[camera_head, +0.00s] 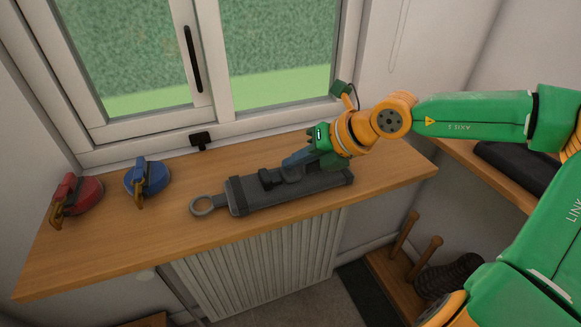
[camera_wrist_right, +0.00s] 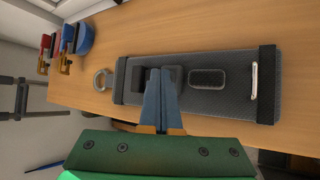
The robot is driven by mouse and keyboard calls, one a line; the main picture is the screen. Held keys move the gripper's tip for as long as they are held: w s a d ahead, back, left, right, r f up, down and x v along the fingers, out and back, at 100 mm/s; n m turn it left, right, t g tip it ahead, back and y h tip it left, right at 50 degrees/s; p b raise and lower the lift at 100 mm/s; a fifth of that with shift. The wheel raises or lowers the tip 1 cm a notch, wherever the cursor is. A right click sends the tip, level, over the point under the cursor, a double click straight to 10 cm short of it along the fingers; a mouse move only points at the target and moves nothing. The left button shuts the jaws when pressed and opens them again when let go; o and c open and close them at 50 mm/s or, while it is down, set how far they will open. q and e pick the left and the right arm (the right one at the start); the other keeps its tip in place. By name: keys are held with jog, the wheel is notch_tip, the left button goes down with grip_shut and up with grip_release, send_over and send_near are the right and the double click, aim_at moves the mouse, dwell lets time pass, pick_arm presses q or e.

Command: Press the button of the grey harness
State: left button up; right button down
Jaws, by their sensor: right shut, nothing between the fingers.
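The grey harness (camera_head: 318,187) lies flat on the wooden sill, with a metal ring (camera_head: 202,205) at its left end. It also shows in the right wrist view (camera_wrist_right: 232,103), with a raised dark block, a dark rounded pad (camera_wrist_right: 207,78) and a pale metal bar (camera_wrist_right: 254,80) on its top. My right gripper (camera_head: 288,163) is shut and empty, its blue-grey fingers over the harness. In the wrist view the fingertips (camera_wrist_right: 159,72) overlap the raised block and partly hide it. I cannot tell whether they touch it. My left gripper is out of view.
A blue device (camera_head: 152,178) and a red device (camera_head: 82,195), each with a brass hook, stand left on the sill (camera_head: 120,250). The window (camera_head: 200,60) is behind and a radiator (camera_head: 262,265) below. Bare wood lies left of the harness.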

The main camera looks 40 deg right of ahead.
aim_at(295, 174)
jog(key=shift+r+p, duration=0.4)
jog(key=shift+r, duration=0.4)
jog(key=shift+r, duration=0.1)
jog(key=shift+r+p, duration=1.7)
jog(key=shift+r, duration=0.75)
jog(key=shift+f, duration=0.1)
